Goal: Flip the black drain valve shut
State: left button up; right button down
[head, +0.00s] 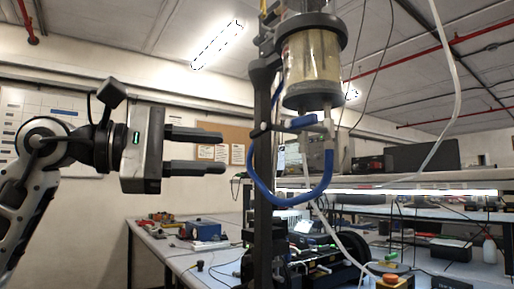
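The sealed cylinder (314,65) is a clear chamber with yellowish contents and black end caps, held upright on a dark vertical post (263,160). A pale fitting (327,118) hangs below its lower cap. A short blue piece (301,121) sits beside this fitting; I cannot tell if it is a lever or a tube end. I cannot clearly make out a black valve handle. My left gripper (223,153) is open and empty, pointing right, left of the post and lower than the cylinder. My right gripper is not in view.
A blue hose (290,203) loops below the fitting and in front of the post. A white hose (455,75) hangs at the right. Workbenches (185,262) with equipment stand behind. The space between my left gripper and the post looks clear.

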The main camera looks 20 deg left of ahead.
aim_at(254, 132)
pick_arm(q)
jog(key=s+a+r+t+y, duration=0.2)
jog(key=a+r+t+y, duration=0.1)
jog(key=a+r, duration=0.15)
jog(key=p+x, duration=0.2)
jog(key=x, duration=1.3)
jog(key=shift+w+d+f, duration=0.1)
jog(key=shift+w+f, duration=0.05)
jog(key=shift+f, duration=0.05)
jog(key=shift+r, duration=0.1)
grip_shut()
